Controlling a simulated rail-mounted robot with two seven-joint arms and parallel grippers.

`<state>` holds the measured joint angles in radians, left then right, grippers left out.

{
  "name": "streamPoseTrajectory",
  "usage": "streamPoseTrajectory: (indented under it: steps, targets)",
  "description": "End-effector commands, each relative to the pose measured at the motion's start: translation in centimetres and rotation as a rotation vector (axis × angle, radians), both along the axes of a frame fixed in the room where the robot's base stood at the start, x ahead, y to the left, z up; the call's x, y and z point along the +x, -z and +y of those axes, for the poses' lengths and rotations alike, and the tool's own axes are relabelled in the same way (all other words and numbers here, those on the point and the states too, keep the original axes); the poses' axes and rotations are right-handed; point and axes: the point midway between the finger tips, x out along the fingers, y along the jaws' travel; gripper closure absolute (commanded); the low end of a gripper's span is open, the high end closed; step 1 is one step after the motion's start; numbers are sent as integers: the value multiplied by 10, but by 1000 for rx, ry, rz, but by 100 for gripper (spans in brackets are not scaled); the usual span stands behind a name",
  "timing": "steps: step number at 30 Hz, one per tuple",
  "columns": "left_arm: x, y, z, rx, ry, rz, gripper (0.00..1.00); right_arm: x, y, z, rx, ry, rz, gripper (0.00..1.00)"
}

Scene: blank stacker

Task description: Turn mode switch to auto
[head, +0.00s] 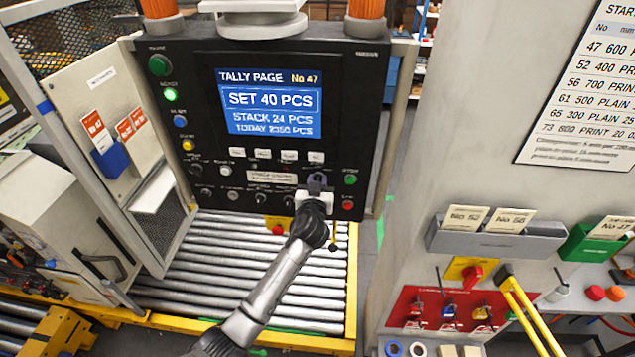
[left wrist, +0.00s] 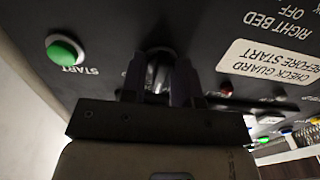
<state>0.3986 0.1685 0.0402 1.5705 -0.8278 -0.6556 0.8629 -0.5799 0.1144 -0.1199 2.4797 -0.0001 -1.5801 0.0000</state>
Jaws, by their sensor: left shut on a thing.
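A black control panel (head: 215,140) with a lit blue screen (head: 268,103) faces me in the head view. My left gripper (head: 317,183) is at the panel's lower right, left of a green and a red button. In the left wrist view my left gripper (left wrist: 158,78) is shut on the mode switch (left wrist: 158,72), a dark knob with a greyish top between the fingers. The fingers cover most of it, and its position labels are hidden, so I cannot tell where it points. The green START button (left wrist: 66,50) is beside it. My right gripper is not in view.
Small knobs and white buttons (head: 289,155) sit close left of the gripper. A roller bed (head: 205,262) lies below the panel. At right a grey cabinet (head: 500,130) carries card holders (head: 497,241), a red lockout board (head: 445,309) and yellow handles (head: 525,310).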

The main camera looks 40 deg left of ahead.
Motion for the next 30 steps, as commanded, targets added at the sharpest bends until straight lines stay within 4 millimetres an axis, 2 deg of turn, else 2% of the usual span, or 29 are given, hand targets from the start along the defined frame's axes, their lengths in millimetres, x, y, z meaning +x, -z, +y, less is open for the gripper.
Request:
streamPoseTrajectory:
  steps: [8, 30]
  targets:
    - [0, -1, 0, 91, 0, 58, 95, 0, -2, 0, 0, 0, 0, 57]
    - [0, -1, -1, 566, -1, 365, 95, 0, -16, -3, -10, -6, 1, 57]
